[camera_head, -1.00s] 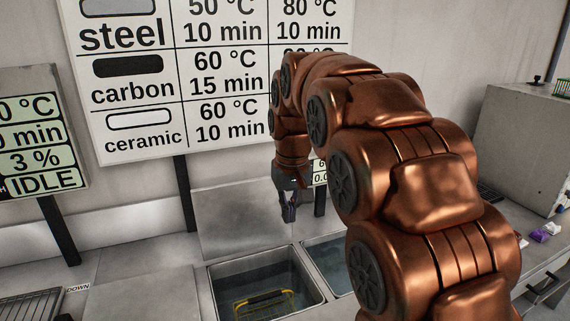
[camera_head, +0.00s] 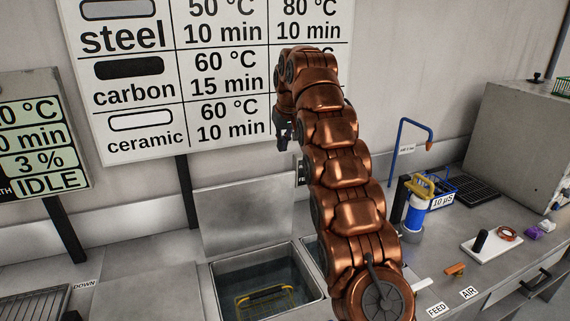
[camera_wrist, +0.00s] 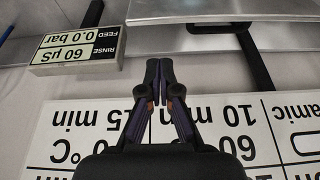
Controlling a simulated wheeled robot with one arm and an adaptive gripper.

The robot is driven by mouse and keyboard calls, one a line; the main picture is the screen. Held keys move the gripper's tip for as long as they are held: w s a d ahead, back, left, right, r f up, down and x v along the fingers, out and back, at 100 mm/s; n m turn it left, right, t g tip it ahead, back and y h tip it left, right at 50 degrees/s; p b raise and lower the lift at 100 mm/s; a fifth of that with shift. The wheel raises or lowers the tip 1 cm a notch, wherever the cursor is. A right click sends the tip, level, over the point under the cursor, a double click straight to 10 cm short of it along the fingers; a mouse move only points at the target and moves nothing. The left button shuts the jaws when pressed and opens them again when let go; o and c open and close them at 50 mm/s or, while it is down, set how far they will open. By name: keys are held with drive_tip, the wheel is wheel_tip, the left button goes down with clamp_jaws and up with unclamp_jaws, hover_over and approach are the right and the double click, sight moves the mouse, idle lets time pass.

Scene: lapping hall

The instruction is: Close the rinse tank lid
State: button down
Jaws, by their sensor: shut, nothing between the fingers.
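A grey metal lid (camera_head: 240,218) stands raised behind an open tank (camera_head: 222,282) in the head view. A yellow-handled basket (camera_head: 265,298) sits inside that tank. A second open tank (camera_head: 312,258) lies to its right, mostly hidden by my arm. No label shows which tank is the rinse tank. My gripper (camera_head: 284,135) is shut and empty, above and right of the raised lid, in front of the wall chart. In the upside-down wrist view, the shut fingertips (camera_wrist: 159,82) are near a rinse display (camera_wrist: 78,48). A metal panel (camera_wrist: 225,12) lies along the top.
The wall chart (camera_head: 140,85) is behind my gripper. Right of my arm stand a blue-and-white bottle (camera_head: 416,212), a blue tap (camera_head: 400,140) and a white tray (camera_head: 490,243). A grey cabinet (camera_head: 520,145) is at far right. A flat metal surface (camera_head: 140,285) is left of the tank.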

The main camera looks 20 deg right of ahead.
drive_tip(key=d+x, duration=0.2)
drive_tip(key=x, duration=0.8)
drive_tip(key=shift+s+t, duration=0.15)
drive_tip(key=shift+t, duration=0.25)
idle(1.0)
drive_tip(key=shift+f, duration=0.1)
drive_tip(key=shift+s+f+b, duration=0.15)
drive_tip(key=shift+f+b, duration=0.05)
drive_tip(key=shift+b, duration=0.55)
